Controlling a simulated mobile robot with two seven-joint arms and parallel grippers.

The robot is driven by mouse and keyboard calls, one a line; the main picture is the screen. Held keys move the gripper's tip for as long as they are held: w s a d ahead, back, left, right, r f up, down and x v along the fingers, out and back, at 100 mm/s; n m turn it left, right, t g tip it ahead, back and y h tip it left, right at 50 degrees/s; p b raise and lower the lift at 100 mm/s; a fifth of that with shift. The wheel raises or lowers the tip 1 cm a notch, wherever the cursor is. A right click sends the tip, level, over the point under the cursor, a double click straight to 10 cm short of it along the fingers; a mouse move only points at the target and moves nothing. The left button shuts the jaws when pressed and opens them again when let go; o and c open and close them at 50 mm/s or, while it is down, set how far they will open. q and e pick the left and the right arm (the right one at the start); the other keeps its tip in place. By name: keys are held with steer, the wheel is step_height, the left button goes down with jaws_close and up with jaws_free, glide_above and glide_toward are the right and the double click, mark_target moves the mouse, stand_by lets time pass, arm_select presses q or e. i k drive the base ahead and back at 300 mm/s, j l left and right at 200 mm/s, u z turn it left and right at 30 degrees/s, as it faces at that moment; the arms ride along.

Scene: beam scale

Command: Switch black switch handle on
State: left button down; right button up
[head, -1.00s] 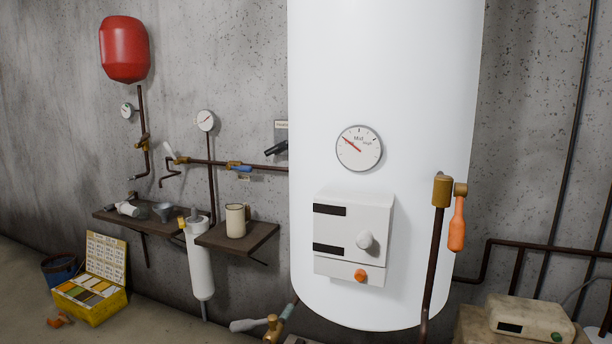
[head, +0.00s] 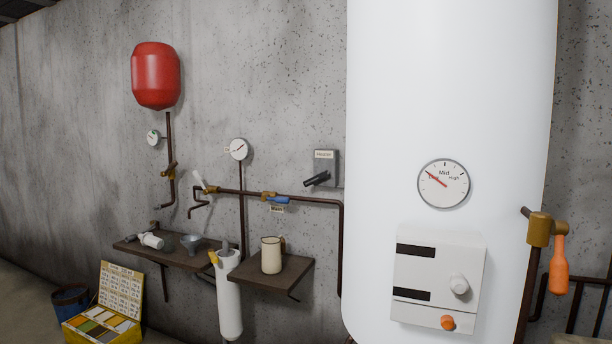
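The black switch handle (head: 317,179) sticks out to the left and slightly down from a grey wall box (head: 331,170) with a label that seems to read "Heater". The box is on the concrete wall, just left of the big white tank. Nothing covers the handle. Neither of my grippers shows in the head view.
The white tank (head: 450,80) with its dial (head: 443,183) and control panel (head: 436,285) fills the right. A pipe with a blue-handled valve (head: 277,199) runs below the switch. Shelves (head: 258,274) jut out lower, holding a mug (head: 271,254). A yellow case (head: 103,318) stands on the floor.

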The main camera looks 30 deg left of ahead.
mark_target(326, 174)
steer(key=j+z, duration=0.15)
steer(key=j, duration=0.3)
steer(key=k+j+z, duration=0.15)
steer(key=j, duration=0.25)
steer(key=j+z, duration=0.15)
steer(key=j, duration=0.3)
steer(key=k+j+z, duration=0.15)
steer(key=j, duration=0.25)
steer(key=j+z, duration=0.15)
steer(key=j, duration=0.3)
steer(key=k+j+z, duration=0.2)
steer(key=j, duration=0.2)
steer(key=j+z, duration=0.15)
steer(key=j, duration=0.3)
steer(key=k+j+z, duration=0.2)
steer(key=j, duration=0.2)
steer(key=j+z, duration=0.35)
steer(key=j, duration=0.55)
steer(key=j+z, duration=0.25)
steer(key=j, duration=0.9)
steer(key=i+j, duration=0.1)
steer(key=j, duration=0.2)
